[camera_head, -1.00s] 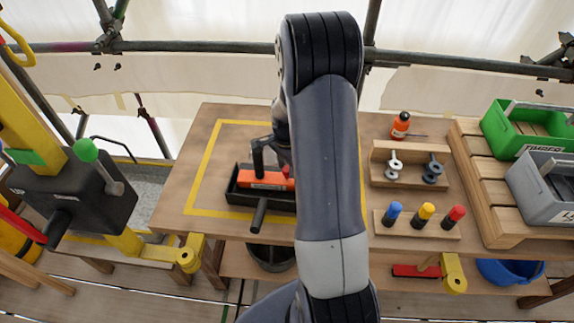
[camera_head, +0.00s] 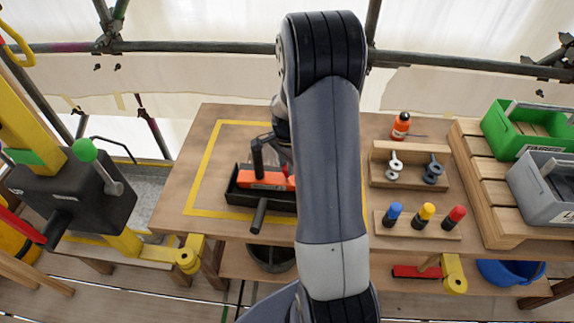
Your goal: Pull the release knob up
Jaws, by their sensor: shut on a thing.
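A black tray-like fixture (camera_head: 232,197) with an orange block (camera_head: 262,182) in it sits on the workbench, left of my arm. A black bar sticks out of its front. My gripper (camera_head: 274,166) is over the block, with one dark finger showing on its left. The other finger is mostly hidden by my arm. A small red part (camera_head: 286,169) shows between the fingers and my arm, and it looks like the release knob. My gripper is shut on it, though the contact is mostly hidden. How high the knob stands cannot be told.
Yellow tape (camera_head: 203,169) frames the fixture on the bench. To the right stand a wooden rack with two wing-bolt pieces (camera_head: 394,165), a block with blue, yellow and red pegs (camera_head: 427,212), an orange bottle (camera_head: 401,126) and green and grey crates (camera_head: 524,130). A black lever box (camera_head: 75,200) stands left.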

